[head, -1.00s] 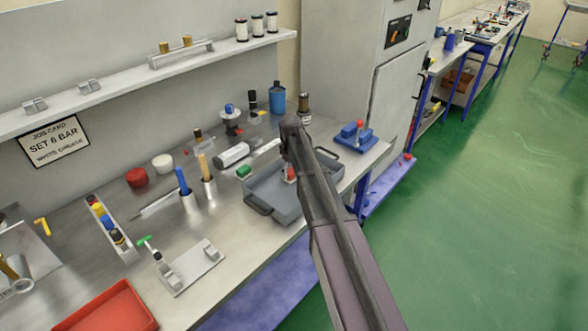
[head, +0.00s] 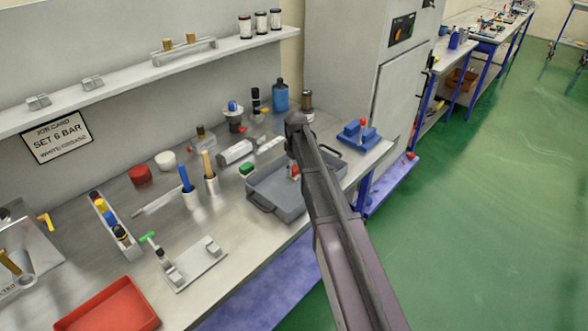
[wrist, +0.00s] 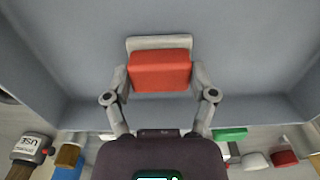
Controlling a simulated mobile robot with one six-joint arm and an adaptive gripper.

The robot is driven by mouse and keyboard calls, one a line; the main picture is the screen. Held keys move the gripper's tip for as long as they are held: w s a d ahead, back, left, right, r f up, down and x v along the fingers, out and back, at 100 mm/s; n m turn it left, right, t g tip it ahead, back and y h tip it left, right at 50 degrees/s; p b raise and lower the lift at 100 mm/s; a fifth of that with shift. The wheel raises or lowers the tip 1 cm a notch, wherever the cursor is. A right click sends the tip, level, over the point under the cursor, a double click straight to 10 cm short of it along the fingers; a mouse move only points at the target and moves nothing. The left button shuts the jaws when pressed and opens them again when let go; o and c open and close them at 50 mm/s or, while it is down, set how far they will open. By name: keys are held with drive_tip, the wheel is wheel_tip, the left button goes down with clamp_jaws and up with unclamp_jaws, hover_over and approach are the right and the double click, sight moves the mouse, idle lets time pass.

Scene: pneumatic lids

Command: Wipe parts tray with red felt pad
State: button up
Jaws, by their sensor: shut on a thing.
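The grey parts tray (head: 268,194) lies on the steel bench with a handle at each end. Its floor and walls fill much of the wrist view (wrist: 235,42). My gripper (wrist: 160,80) is over the inside of the tray, shut on the red felt pad (wrist: 160,70). A pale grey strip shows along the pad's far edge. In the head view my arm hides most of the gripper, and only a bit of the red pad (head: 295,170) shows. I cannot tell whether the pad touches the tray floor.
A green block (head: 246,168) sits beside the tray's left edge. Cups with a blue and a tan handle (head: 209,182) stand further left. A blue fixture (head: 358,136) is right of the tray. Bottles (head: 280,97) stand behind.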

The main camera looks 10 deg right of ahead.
drive_tip(key=shift+w+d+r, duration=0.1)
drive_tip(key=shift+w+d, duration=0.75)
drive_tip(key=shift+d, duration=0.25)
drive_tip(key=shift+r, duration=0.15)
wheel_tip(320, 180, up, 6)
drive_tip(key=p, duration=0.6)
wheel_tip(320, 180, up, 3)
drive_tip(key=p, duration=0.3)
idle(0.3)
idle(0.4)
